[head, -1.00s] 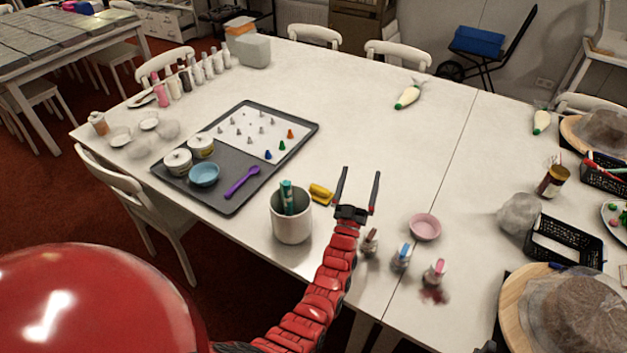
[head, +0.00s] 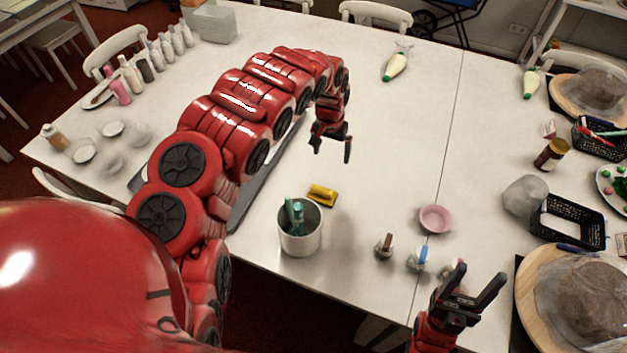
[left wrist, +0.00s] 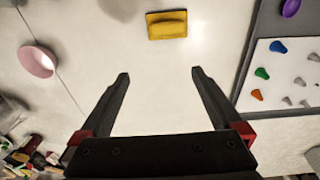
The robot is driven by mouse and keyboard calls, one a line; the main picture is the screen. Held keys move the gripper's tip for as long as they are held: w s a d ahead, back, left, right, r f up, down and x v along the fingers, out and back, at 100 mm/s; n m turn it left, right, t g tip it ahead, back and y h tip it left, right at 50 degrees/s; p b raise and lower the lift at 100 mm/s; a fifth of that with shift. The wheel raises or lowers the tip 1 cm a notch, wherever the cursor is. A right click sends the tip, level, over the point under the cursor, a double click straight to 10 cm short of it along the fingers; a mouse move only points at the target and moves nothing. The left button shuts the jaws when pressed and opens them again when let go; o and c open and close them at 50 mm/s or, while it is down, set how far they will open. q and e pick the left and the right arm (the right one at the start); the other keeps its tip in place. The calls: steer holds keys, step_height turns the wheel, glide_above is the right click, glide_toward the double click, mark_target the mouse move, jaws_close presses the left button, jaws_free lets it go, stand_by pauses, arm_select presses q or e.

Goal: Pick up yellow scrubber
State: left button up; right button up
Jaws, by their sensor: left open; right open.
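The yellow scrubber (head: 322,194) lies on the white table just behind a white cup. In the left wrist view the scrubber (left wrist: 167,24) lies at the top centre, beyond the fingertips and not between them. My left gripper (head: 331,148) is open and empty, pointing down above the table, behind the scrubber in the head view. Its open fingers also show in the left wrist view (left wrist: 158,76). My right gripper (head: 481,285) is open and empty at the lower right, over the table's front part.
The white cup (head: 300,231) holding teal tools stands right in front of the scrubber. A pink bowl (head: 436,218) and small bottles stand to its right. My left arm covers most of the grey tray (head: 262,180).

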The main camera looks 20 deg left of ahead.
arm_select(q)
steer(key=s+a+r, duration=0.1)
steer(key=s+a, duration=0.1)
steer(key=g+b, duration=0.1)
steer(key=b, duration=0.3)
glide_above(322, 188)
step_height(322, 188, down, 10)
steer(key=shift+s+f, duration=0.1)
steer(key=shift+s, duration=0.05)
steer(key=shift+s+f, duration=0.1)
steer(key=shift+f, duration=0.8)
steer(key=shift+f+p, duration=0.55)
steer(key=shift+p, duration=0.1)
steer(key=shift+d+f+p, duration=0.1)
steer(key=shift+f+p, duration=0.2)
steer(key=shift+f, duration=1.3)
steer(key=shift+w+f, duration=0.2)
steer(key=shift+f, duration=0.1)
